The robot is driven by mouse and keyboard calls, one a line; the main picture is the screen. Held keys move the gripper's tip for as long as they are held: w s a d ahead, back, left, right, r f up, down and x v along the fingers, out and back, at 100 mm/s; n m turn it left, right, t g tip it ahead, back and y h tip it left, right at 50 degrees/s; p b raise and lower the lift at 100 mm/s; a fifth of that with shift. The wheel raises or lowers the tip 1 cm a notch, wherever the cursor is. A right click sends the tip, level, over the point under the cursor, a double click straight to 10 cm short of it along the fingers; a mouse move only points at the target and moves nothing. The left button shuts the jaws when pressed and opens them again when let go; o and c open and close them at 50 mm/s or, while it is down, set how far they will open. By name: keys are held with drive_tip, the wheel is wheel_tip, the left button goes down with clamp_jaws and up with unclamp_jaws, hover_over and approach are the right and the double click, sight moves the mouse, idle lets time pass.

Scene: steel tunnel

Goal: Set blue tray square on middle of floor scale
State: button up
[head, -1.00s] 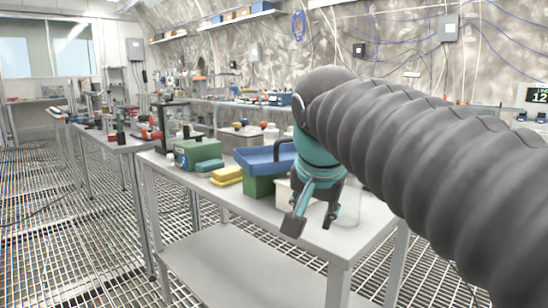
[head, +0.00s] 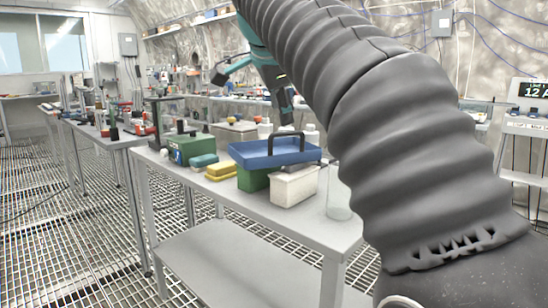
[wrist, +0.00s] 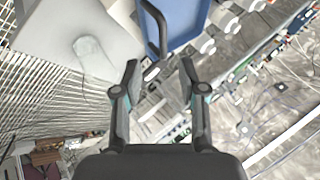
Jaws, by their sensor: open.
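The blue tray (head: 243,152) has raised sides and a dark arched handle (head: 286,133). It rests on a green box (head: 252,181) and a white bin (head: 293,188) on the near workbench. My gripper (head: 254,90) is open and empty, raised above the tray with its fingers spread. In the wrist view, the tray (wrist: 183,22) lies at the top, ahead of my open fingers (wrist: 160,70). The handle runs along the tray's left part there, apart from both fingers. I cannot make out a floor scale in either view.
A clear glass cylinder (head: 339,198) stands right of the white bin, near the bench (head: 270,216) edge. Yellow blocks (head: 221,170) and a green case (head: 190,148) stand left of the tray. Open grated floor (head: 70,220) lies left of the bench.

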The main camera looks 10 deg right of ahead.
sight(288, 134)
drive_tip(key=b+x, duration=0.1)
drive_tip(key=x, duration=0.8)
drive_tip(key=shift+w+d, duration=0.2)
drive_tip(key=shift+w, duration=0.1)
clamp_jaws()
